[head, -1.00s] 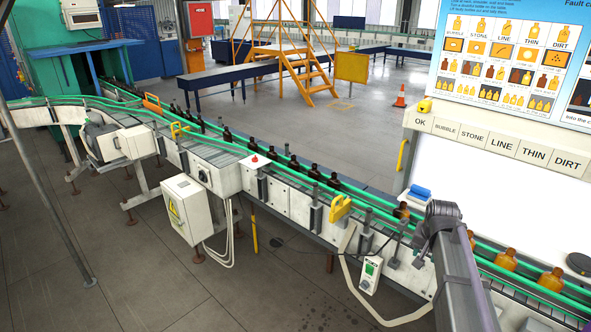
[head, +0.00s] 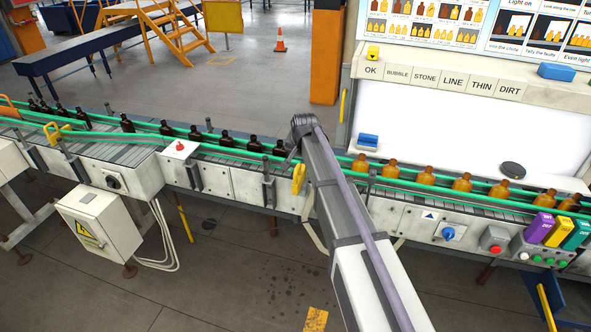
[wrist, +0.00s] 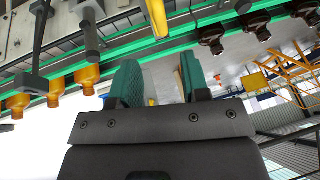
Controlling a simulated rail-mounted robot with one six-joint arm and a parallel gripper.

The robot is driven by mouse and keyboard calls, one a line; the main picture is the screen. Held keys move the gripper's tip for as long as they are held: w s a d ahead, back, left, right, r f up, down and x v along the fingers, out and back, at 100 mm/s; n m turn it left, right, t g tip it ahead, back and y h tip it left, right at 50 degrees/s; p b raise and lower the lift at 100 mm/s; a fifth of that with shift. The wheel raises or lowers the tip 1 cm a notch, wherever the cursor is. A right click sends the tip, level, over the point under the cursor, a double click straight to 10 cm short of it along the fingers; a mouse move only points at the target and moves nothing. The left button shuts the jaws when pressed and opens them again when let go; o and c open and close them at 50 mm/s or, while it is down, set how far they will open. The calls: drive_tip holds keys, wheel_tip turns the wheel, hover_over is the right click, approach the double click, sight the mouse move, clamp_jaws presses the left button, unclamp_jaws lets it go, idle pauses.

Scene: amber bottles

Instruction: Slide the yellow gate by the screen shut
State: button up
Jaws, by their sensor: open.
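The yellow gate (head: 298,178) by the screen sits on the near side of the conveyor, just left of my forearm in the head view. A yellow piece that looks like it shows at the top of the wrist view (wrist: 157,15), beyond the fingers. My gripper (wrist: 160,82) has two green fingers, apart and empty. The pale screen (head: 440,130) stands behind the belt. I cannot tell how far the gate is from shut.
A second yellow gate (head: 53,133) is farther left. Dark bottles (head: 225,138) stand left of my arm, amber bottles (head: 427,175) right of it, between green rails. A white box (head: 98,222) hangs in front of the conveyor. Controls (head: 495,238) sit at right.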

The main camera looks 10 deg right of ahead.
sight(297, 168)
drive_tip(key=b+x, duration=0.7)
drive_tip(key=x, duration=0.2)
drive_tip(key=shift+a+f, duration=0.1)
drive_tip(key=shift+a, duration=0.05)
clamp_jaws()
